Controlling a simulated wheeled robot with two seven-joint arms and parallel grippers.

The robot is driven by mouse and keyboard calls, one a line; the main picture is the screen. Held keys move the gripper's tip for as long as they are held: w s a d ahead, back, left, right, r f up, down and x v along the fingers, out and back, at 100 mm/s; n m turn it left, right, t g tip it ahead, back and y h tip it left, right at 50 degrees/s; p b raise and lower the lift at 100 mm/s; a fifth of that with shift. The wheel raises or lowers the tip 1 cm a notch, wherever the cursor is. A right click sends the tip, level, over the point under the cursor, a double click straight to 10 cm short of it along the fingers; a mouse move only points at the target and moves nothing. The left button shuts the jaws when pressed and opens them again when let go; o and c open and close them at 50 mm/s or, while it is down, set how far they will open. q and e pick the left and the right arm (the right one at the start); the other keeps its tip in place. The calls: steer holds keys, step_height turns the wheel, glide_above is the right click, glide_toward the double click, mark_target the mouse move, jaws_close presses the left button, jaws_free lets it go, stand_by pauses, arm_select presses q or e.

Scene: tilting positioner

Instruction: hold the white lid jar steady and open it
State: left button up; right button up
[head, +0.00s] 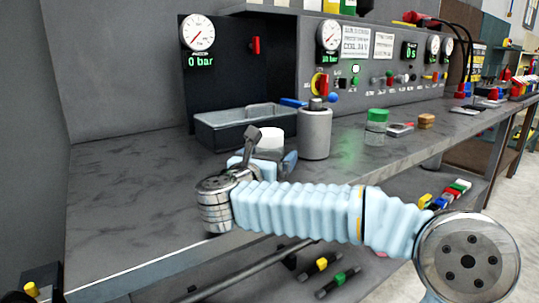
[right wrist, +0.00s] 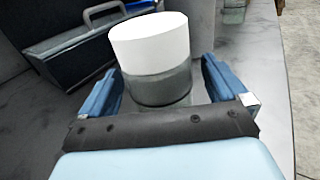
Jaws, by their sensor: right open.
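The jar's white lid (head: 270,138) shows on the workbench in the head view, just behind my right gripper (head: 263,160). The jar's body is mostly hidden there by the gripper. In the right wrist view the white lid (right wrist: 150,42) sits on a grey, see-through jar body (right wrist: 162,90). My right gripper (right wrist: 158,88) is open, with one blue finger on each side of the jar body, below the lid. A gap shows beside the body, mainly on the left. The jar looks upright on the bench. My left gripper is not in view.
A grey metal cylinder (head: 315,134) stands close to the jar's right. An open grey tray (head: 221,130) lies behind. A green-lidded jar (head: 376,127) stands farther right. The bench (head: 130,190) is clear on the left. A gauge panel (head: 385,55) rises at the back.

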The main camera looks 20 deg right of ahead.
steer(key=shift+x, duration=1.1)
steer(key=shift+c, duration=0.2)
steer(key=c, duration=1.2)
steer(key=shift+o, duration=0.2)
steer(key=shift+r, duration=0.1)
steer(key=shift+r, duration=0.1)
